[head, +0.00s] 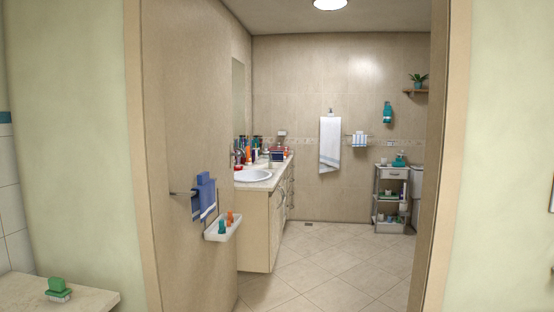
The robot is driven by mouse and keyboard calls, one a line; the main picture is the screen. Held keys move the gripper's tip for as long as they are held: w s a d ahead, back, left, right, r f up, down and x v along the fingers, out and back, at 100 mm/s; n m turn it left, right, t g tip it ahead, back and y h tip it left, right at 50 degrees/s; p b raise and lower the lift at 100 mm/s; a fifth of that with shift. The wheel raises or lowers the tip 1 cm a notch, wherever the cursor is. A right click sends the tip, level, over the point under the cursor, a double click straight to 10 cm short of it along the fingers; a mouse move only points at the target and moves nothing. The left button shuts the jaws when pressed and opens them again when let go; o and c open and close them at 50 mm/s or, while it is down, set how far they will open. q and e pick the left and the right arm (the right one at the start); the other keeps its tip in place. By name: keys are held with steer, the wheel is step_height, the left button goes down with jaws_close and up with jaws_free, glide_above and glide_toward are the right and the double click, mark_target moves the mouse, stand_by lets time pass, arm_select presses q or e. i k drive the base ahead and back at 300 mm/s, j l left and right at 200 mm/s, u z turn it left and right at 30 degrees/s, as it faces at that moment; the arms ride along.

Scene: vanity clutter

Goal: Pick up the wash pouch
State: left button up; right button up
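I cannot make out the wash pouch for certain. Through the doorway, a vanity counter (258,185) with a white oval sink (253,176) stands along the left wall. Its far end is crowded with small bottles and other items, too small to tell apart. A dark blue boxy item (277,156) is among them, and I cannot tell whether it is the pouch. Neither of my grippers is in view.
A doorway frame (455,150) stands ahead, with clear tiled floor (325,270) beyond. A white wall tray (223,228) and a blue towel (204,198) stick out at left. A grey shelf cart (390,200) stands at the back right. A pale counter (95,298) is near left.

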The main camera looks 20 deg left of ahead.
mark_target(278, 156)
steer(key=i+u, duration=0.3)
steer(key=i, duration=8.85)
steer(key=i+u, duration=0.1)
steer(key=i, duration=0.55)
steer(key=i+l+u, duration=0.15)
steer(key=i, duration=0.45)
steer(key=i+l+u, duration=0.1)
steer(key=i, duration=0.55)
